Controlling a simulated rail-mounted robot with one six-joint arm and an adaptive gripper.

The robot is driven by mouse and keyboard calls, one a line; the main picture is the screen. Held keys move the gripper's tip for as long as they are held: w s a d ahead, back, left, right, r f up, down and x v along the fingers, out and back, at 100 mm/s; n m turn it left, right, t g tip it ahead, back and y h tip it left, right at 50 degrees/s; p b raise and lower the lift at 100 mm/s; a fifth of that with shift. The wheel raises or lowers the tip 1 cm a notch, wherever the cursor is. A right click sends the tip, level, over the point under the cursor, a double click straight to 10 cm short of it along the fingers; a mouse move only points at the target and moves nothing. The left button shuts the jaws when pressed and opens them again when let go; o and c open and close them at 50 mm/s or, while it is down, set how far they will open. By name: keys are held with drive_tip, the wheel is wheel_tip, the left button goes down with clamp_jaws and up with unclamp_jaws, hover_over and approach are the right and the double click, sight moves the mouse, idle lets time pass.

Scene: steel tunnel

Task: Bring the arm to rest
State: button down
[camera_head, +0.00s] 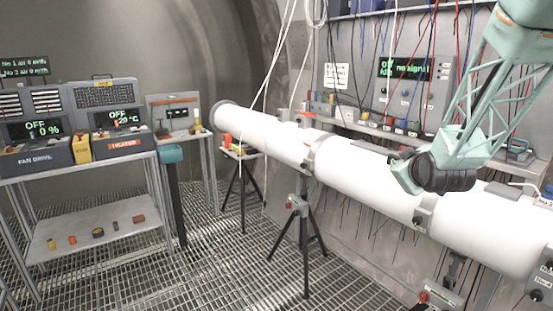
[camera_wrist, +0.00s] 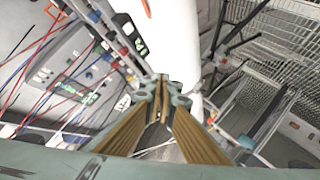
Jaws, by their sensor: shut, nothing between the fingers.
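My gripper (camera_wrist: 163,92) is shut and empty in the wrist view, its fingertips together over the white tube (camera_wrist: 168,35). In the head view my arm comes down from the upper right, with teal lattice links and a dark joint in front of the long white tube (camera_head: 370,178). The fingers are not clear in the head view. I cannot tell how far the gripper is from the tube.
A panel with a green-lit display (camera_head: 405,69) and hanging cables is behind the tube. A tripod (camera_head: 303,225) stands under the tube. A shelf rack (camera_head: 85,232) with small parts stands left, with the heater box (camera_head: 120,143) on top.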

drive_tip(key=s+a+r+m+g, duration=0.15)
drive_tip(key=s+a, duration=0.25)
drive_tip(key=s, duration=0.5)
drive_tip(key=s+a+r+m+g+y, duration=0.15)
drive_tip(key=s+a, duration=0.25)
drive_tip(key=s, duration=0.5)
drive_tip(key=s+a+r+g+h, duration=0.1)
drive_tip(key=s+a+g, duration=0.15)
drive_tip(key=s, duration=0.55)
drive_tip(key=s+a+m+g, duration=0.1)
drive_tip(key=s+a, duration=0.1)
drive_tip(key=s, duration=0.8)
drive_tip(key=s+a+f+m+g+y, duration=0.1)
drive_tip(key=s+a, duration=0.2)
drive_tip(key=s, duration=0.7)
drive_tip(key=s+a+f+g, duration=0.1)
drive_tip(key=s+a+g, duration=0.1)
drive_tip(key=s, duration=0.9)
drive_tip(key=shift+a+f+m+y, duration=0.15)
drive_tip(key=shift+a+m+y, duration=0.2)
drive_tip(key=shift+m, duration=0.05)
drive_tip(key=c, duration=3.4)
unclamp_jaws()
drive_tip(key=shift+c, duration=0.2)
